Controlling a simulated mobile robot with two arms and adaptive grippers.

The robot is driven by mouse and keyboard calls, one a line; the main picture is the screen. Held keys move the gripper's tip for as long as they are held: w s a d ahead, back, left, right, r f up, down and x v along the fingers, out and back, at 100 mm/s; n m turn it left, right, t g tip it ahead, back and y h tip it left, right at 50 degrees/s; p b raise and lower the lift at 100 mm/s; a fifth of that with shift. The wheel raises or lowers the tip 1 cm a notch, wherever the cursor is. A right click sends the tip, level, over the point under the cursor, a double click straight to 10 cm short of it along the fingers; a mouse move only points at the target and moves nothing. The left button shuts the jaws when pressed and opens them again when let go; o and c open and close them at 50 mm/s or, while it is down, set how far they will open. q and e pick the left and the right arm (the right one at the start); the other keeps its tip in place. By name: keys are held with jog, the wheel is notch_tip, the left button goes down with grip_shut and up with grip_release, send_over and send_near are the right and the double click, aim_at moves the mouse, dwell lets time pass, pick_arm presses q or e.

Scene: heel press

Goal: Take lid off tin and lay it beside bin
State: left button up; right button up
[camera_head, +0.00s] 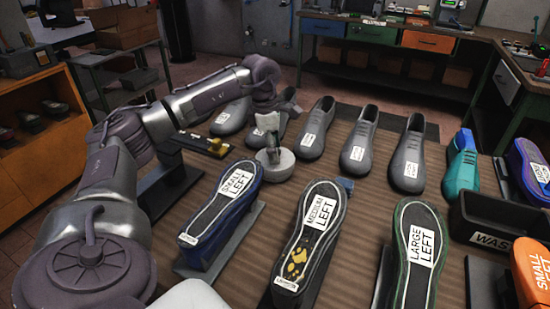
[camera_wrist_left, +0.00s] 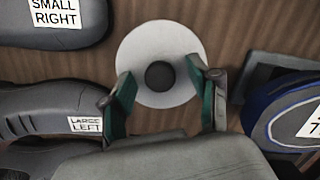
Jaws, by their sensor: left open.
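The round pale tin (camera_head: 274,168) stands on the brown table between the row of grey shoes and the shoe soles. In the left wrist view its lid shows from above as a pale disc (camera_wrist_left: 138,42) with a dark round knob (camera_wrist_left: 160,76) in the middle. My left gripper (camera_head: 269,138) is right above the tin. In the left wrist view its two green-padded fingers (camera_wrist_left: 160,78) are apart, on either side of the knob and over the disc; I cannot tell if they touch it. The dark bin (camera_head: 490,218), its label partly reading "WAS", stands at the right. My right gripper is out of view.
Grey shoes (camera_head: 316,130) line the back of the table. Labelled soles on stands (camera_head: 317,232) fill the front. A teal shoe (camera_head: 461,168) stands behind the bin, and an orange one (camera_head: 533,270) in front. A small blue item (camera_head: 345,184) lies right of the tin.

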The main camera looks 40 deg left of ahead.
pick_arm(q)
jog(key=c, duration=0.9)
jog(key=shift+c, duration=0.2)
jog(key=shift+r, duration=0.1)
jog(key=shift+r, duration=0.45)
jog(key=r, duration=0.1)
jog(key=d+r, duration=0.1)
jog(key=r, duration=0.1)
jog(key=shift+d+r+b, duration=0.1)
jog(key=shift+r+b, duration=0.2)
jog(key=shift+b, duration=0.05)
jog(key=s+d+r, duration=0.1)
jog(key=d+r, duration=0.5)
jog(key=d, duration=0.4)
jog(key=shift+d+r+b, duration=0.2)
jog(key=shift+b, duration=0.1)
